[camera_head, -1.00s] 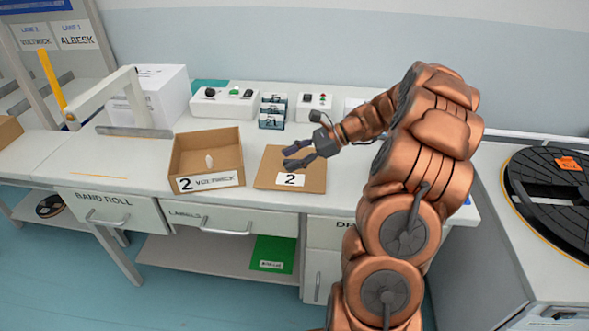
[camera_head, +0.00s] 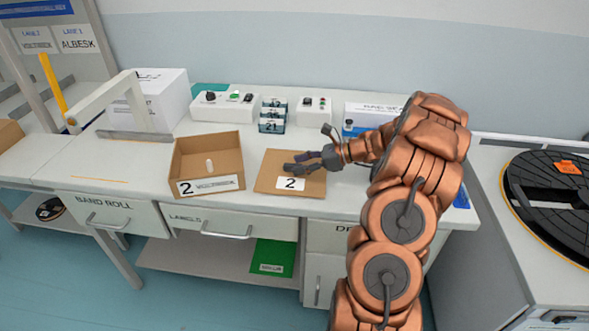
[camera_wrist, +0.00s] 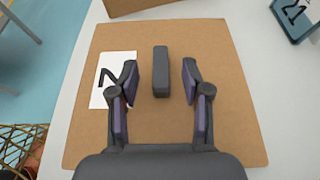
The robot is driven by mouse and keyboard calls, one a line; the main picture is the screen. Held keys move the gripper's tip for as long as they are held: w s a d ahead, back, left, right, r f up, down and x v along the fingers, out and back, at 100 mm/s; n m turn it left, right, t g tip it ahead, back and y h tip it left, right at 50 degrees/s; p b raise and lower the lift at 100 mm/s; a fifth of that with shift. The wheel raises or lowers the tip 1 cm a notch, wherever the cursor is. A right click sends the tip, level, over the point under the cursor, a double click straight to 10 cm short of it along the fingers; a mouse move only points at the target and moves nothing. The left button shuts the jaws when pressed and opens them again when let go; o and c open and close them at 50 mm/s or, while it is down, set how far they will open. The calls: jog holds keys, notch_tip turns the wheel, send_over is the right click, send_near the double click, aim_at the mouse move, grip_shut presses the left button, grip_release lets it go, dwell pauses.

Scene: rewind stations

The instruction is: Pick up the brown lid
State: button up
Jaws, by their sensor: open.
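The brown lid (camera_head: 268,180) lies flat on the white bench, with a white label marked 2 near its front edge. It fills most of the wrist view (camera_wrist: 215,60), where a dark grey bar-shaped handle (camera_wrist: 161,72) stands at its middle. My gripper (camera_head: 290,168) is low over the lid. In the wrist view my gripper (camera_wrist: 161,82) is open, with one finger on each side of the handle and a gap to both. In the head view my gripper hides the handle.
An open brown box (camera_head: 208,145) marked 2 stands just left of the lid, with a small white object inside. Blue-and-white items (camera_head: 273,115), control boxes (camera_head: 225,103) and a white box (camera_head: 155,100) stand behind. Bare bench (camera_head: 335,195) lies right of the lid.

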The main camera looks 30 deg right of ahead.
jog(key=shift+x, duration=0.85)
grip_shut()
